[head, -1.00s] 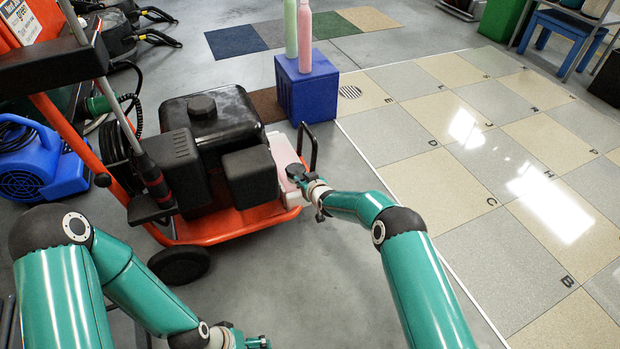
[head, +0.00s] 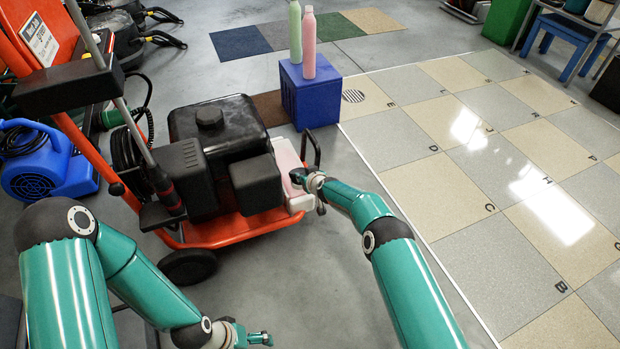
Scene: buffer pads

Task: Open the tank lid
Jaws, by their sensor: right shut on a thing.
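The orange-framed machine (head: 228,228) with a black engine stands left of centre. A pale pink and white tank (head: 298,203) sits on its right side, with a pinkish lid (head: 286,156) on top. My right gripper (head: 295,176) is at the lid's near right edge and is shut on it; the fingertips are small and partly hidden by my wrist. How far the lid is raised, I cannot tell. My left gripper (head: 262,339) is low at the bottom edge, away from the machine and partly cut off; its jaw opening is unclear.
A blue box (head: 309,98) with a green bottle (head: 295,30) and a pink bottle (head: 308,45) stands behind the tank. A black bar handle (head: 312,150) rises beside the tank. A blue blower (head: 38,170) is at left. The tiled floor at right is clear.

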